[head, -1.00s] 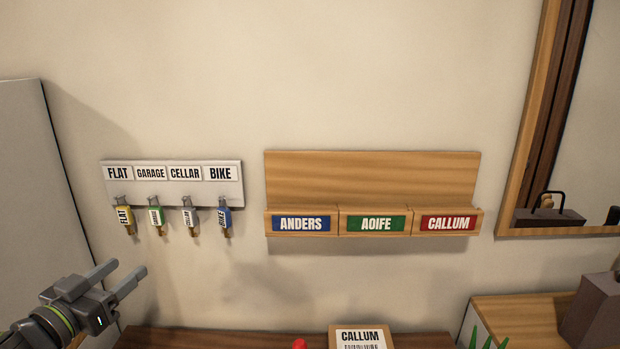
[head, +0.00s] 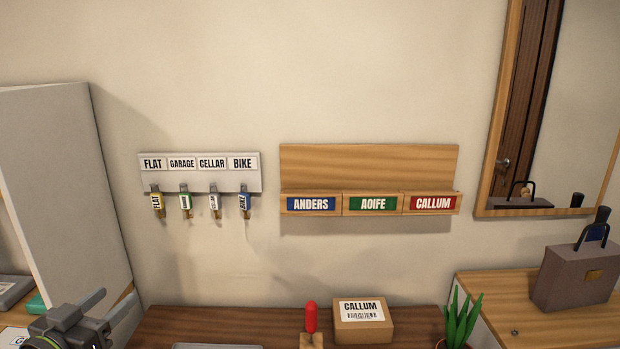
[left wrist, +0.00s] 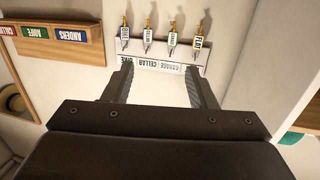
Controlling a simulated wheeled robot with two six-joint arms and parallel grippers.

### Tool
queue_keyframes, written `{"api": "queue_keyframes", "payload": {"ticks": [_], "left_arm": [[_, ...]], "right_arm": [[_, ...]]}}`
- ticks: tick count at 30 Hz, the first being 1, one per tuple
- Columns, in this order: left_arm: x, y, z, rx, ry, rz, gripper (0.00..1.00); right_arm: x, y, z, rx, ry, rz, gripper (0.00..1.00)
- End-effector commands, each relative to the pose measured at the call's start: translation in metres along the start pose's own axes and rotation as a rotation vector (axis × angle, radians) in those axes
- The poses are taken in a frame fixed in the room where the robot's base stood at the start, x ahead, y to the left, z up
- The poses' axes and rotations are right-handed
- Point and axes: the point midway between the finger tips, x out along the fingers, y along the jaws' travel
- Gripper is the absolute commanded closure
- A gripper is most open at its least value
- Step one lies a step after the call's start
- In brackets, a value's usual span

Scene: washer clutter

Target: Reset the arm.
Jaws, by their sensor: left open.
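My left gripper (head: 108,305) is at the lower left of the head view, open and empty, partly cut off by the bottom edge. In the left wrist view its two fingers (left wrist: 162,88) stand apart with nothing between them. The white key rack (head: 200,182) hangs on the wall beyond it, and it also shows in the left wrist view (left wrist: 150,64). Tagged keys hang under its FLAT, GARAGE, CELLAR and BIKE labels. My gripper is clear of the keys. My right gripper is not in view.
The wooden wall holder (head: 369,165) has ANDERS, AOIFE and CALLUM slots. A CALLUM parcel (head: 362,325), a red-handled item (head: 311,317) and a plant (head: 461,322) stand on the dark shelf (head: 230,318). A bag (head: 575,277) sits on the right cabinet. A grey panel (head: 65,185) stands at left.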

Motion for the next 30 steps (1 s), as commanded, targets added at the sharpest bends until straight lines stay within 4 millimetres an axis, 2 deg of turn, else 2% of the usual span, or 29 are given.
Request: {"api": "queue_keyframes", "payload": {"ticks": [8,11,14,18,21,24,30], "left_arm": [[-0.020,-0.003,0.061,0.001,-0.135,-0.118,0.48],[-0.033,-0.002,0.091,0.006,-0.215,-0.170,0.48],[-0.054,0.002,0.130,0.010,-0.330,-0.229,0.48],[-0.099,0.017,0.190,0.014,-0.550,-0.299,0.48],[-0.133,0.034,0.226,0.016,-0.712,-0.321,0.48],[-0.167,0.052,0.253,0.011,-0.861,-0.320,0.48],[-0.223,0.090,0.287,-0.011,-1.104,-0.277,0.48]], "right_arm": [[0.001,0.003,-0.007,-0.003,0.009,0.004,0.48],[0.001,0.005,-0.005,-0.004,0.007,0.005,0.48],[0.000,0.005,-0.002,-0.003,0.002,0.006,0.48],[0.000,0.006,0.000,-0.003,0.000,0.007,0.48],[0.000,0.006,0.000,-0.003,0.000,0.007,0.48],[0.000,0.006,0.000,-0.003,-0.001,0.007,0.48],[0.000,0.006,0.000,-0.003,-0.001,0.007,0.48]]}}
